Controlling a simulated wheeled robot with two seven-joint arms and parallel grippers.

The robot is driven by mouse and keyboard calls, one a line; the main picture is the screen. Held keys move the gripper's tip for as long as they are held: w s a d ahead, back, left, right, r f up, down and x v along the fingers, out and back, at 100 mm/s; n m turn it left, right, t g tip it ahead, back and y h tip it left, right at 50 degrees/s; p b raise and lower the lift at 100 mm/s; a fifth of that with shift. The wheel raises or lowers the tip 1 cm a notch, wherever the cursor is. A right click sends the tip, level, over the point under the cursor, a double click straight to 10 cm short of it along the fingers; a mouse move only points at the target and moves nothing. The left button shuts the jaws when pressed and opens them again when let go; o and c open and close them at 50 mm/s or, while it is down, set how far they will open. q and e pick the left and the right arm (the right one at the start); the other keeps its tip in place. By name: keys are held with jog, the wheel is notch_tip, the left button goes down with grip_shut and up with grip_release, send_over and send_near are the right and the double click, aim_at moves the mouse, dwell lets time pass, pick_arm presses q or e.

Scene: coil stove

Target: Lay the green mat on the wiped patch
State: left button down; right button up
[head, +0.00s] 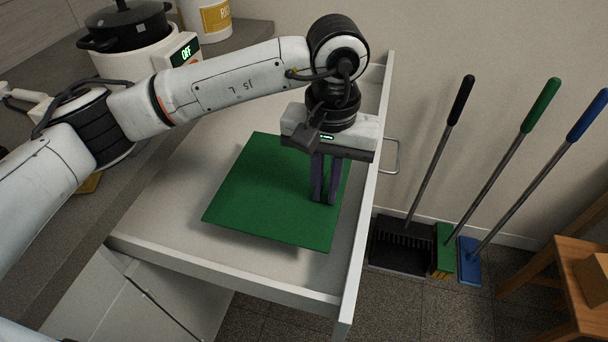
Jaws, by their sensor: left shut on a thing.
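The green mat (262,191) is a flat square sheet in the head view. It is over the inside of a pulled-out white drawer (165,228), with a shadow under its front edge, so it looks raised a little off the drawer floor. My left gripper (324,200) points down at the mat's right side and is shut on the mat there. My right gripper is not in view. I cannot make out a wiped patch.
A coil stove's pot (125,28) and a white canister (207,18) stand on the counter at upper left. A dustpan (400,245), a green brush and a blue brush (469,262) lean at the wall. A wooden stool (572,262) stands at right.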

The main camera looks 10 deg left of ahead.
pick_arm(q)
notch_tip(320, 180, down, 6)
jog(key=shift+s+f, duration=0.1)
jog(key=shift+f, duration=0.3)
jog(key=shift+f, duration=0.1)
jog(key=shift+f, duration=0.15)
jog(key=c, duration=1.8)
grip_release()
notch_tip(320, 180, up, 13)
jog(key=shift+f, duration=0.2)
